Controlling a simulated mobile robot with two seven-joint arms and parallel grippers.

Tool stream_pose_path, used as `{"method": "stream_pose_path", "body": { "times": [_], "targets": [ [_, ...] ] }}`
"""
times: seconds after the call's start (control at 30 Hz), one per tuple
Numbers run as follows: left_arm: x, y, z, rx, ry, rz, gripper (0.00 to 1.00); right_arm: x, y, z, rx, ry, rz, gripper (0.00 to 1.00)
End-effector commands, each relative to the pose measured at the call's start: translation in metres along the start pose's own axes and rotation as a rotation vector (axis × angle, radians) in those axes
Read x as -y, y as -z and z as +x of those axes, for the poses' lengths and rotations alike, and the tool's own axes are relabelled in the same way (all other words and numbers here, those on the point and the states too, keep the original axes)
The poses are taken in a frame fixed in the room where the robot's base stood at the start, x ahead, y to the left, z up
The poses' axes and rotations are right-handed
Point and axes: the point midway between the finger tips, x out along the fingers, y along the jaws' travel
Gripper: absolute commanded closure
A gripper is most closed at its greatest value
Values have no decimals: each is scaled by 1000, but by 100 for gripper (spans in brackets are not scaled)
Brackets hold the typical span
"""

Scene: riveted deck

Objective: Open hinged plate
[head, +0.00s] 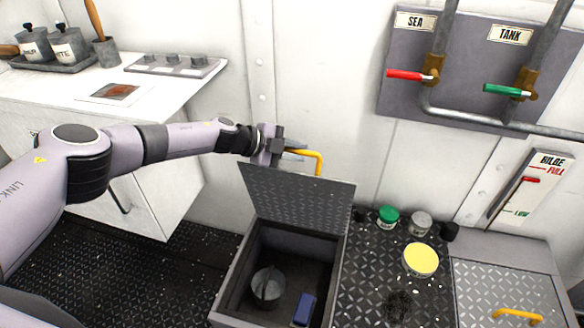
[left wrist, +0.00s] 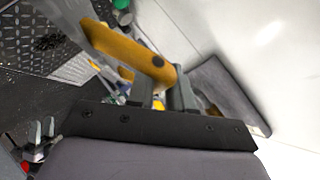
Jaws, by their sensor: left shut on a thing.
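The hinged plate (head: 298,203) is a grey tread-patterned lid in the head view. It stands raised, close to upright, at the back of an open floor compartment (head: 229,298). Its yellow handle (head: 318,160) sticks out behind the plate's upper edge; the handle also shows large in the left wrist view (left wrist: 128,52). My left gripper (head: 290,149) is shut on this handle, reaching in from the left above the plate. The fingers partly hide the handle's left end.
The open compartment holds a grey round object (head: 267,286) and a blue block (head: 304,308). Right of it stand several small cans and a yellow-topped tin (head: 420,260). Another plate (head: 500,290) with a yellow handle lies shut. A white counter (head: 140,88) is at left.

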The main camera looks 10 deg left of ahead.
Motion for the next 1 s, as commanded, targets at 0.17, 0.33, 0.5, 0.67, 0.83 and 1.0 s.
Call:
{"method": "stream_pose_path", "body": {
  "times": [0.17,0.33,0.5,0.67,0.83,1.0],
  "targets": [
    [8,-6,6,0,1,3,100,-1,-2,6,-11,3,0,57],
    [13,-8,9,0,0,2,100,-1,-4,9,-10,3,1,57],
    [15,-9,9,1,0,1,100,-1,-5,10,-10,3,1,57],
    [15,-9,9,0,0,1,100,-1,-5,10,-11,3,1,57],
    [15,-9,9,0,0,1,100,0,-4,10,-13,3,5,57],
    [15,-9,9,0,0,1,75,0,-5,10,-13,2,7,57]
  ]
}}
